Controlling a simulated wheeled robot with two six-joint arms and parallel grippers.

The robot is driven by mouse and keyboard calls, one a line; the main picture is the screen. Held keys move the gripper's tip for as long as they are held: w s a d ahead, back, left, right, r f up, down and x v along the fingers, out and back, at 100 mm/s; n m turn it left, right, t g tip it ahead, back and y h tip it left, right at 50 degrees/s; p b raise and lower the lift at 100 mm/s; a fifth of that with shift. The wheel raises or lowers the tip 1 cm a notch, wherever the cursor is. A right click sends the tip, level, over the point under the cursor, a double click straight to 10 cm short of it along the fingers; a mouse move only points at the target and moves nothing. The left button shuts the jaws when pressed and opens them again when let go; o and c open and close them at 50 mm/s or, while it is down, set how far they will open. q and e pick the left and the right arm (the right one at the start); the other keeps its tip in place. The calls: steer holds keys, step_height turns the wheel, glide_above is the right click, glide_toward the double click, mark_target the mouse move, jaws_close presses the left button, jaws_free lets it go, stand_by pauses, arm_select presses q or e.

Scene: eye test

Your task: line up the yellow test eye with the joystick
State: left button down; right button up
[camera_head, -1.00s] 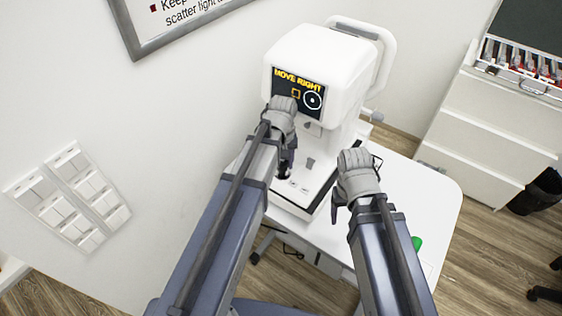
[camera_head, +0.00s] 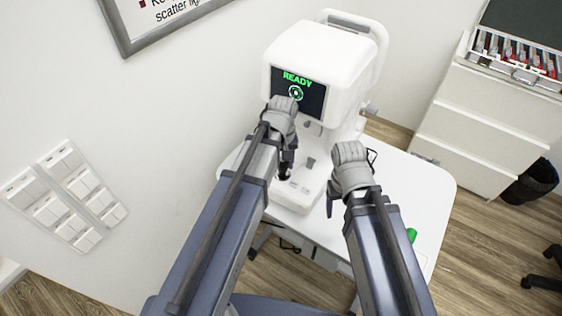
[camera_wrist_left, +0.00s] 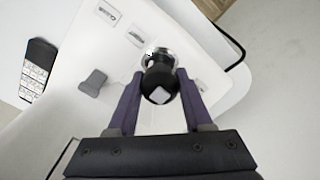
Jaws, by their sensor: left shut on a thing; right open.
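A white eye-testing machine (camera_head: 325,60) stands on the table. Its dark screen (camera_head: 314,100) reads "READY" in green, with a small green mark inside a ring below the word. My left gripper (camera_head: 287,165) is in front of the machine; in the left wrist view my left gripper (camera_wrist_left: 160,88) is shut on the black-topped joystick (camera_wrist_left: 158,85), one finger on each side. My right gripper (camera_head: 334,195) is open and empty, to the right of the machine's base. I cannot make out the yellow test eye in either view.
The white table (camera_head: 425,190) has free room at its right, where a green object (camera_head: 411,235) partly shows. A white drawer cabinet (camera_head: 480,125) with an open case (camera_head: 510,57) stands at the right, beside a black bin (camera_head: 532,182). A wall is at the left.

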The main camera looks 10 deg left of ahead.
stand_by(0.4)
arm_select(q)
steer(key=shift+c, duration=1.2)
jaws_free()
step_height(320, 180, up, 8)
steer(key=p, duration=0.8)
steer(key=shift+f, duration=0.1)
steer(key=s+d+m+y, duration=0.1)
steer(key=s+d+m, duration=0.6)
steer(key=s, duration=0.5)
steer(key=shift+d+m, duration=0.25)
steer(key=shift+m, duration=0.65)
